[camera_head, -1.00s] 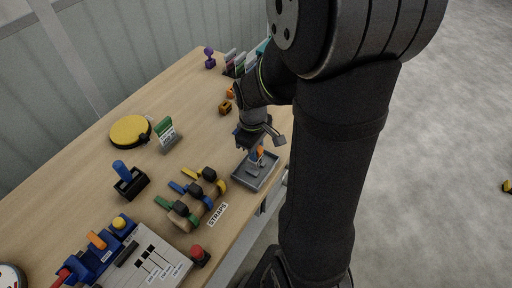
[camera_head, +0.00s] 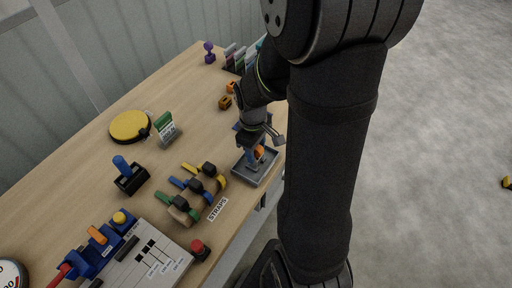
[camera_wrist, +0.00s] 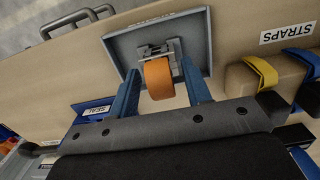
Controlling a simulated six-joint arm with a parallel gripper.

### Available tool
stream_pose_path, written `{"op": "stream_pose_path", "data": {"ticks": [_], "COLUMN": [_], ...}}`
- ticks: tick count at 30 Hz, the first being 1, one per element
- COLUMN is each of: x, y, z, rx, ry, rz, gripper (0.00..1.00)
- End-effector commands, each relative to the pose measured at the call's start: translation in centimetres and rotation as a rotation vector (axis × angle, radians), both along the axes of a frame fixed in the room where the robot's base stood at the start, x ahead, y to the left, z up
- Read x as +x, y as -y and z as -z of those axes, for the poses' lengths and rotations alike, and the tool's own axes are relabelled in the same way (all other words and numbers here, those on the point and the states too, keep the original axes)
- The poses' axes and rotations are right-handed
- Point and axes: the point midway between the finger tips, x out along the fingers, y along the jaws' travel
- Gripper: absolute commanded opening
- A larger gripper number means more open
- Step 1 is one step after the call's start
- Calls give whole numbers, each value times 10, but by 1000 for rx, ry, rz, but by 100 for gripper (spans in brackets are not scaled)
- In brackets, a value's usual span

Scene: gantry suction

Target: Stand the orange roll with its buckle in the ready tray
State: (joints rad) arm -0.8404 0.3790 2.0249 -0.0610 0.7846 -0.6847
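The orange roll (camera_wrist: 158,80) stands on edge with its grey metal buckle (camera_wrist: 160,50) beside it, over the grey tray (camera_wrist: 122,44). In the head view the roll (camera_head: 260,152) shows at the tray's (camera_head: 245,177) far part. My gripper (camera_wrist: 163,88) has its two blue fingers on either side of the roll, with a narrow gap visible on each side, so it looks open around it. The gripper (camera_head: 254,153) points down at the tray in the head view. The roll's underside and its contact with the tray floor are hidden.
A strap rack (camera_head: 193,206) with blue, green and yellow straps stands left of the tray, with a STRAPS label (camera_head: 218,208). A red button (camera_head: 199,249) and slider panel (camera_head: 150,262) are nearer. Small orange pieces (camera_head: 225,102) lie behind. The table's right edge is close to the tray.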

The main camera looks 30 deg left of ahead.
Motion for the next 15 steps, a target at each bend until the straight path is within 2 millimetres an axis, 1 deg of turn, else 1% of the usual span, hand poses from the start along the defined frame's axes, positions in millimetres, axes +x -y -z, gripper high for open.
{"op": "stream_pose_path", "data": {"ticks": [5,8,11,14,15], "x": [0,0,1,0,1], "y": [0,0,-2,-3,-3], "z": [0,-4,-14,-30,-39], "rx": [0,1,3,4,5], "ry": [0,1,3,3,4], "rz": [0,0,0,0,0], "gripper": [44,44,44,44,44]}}
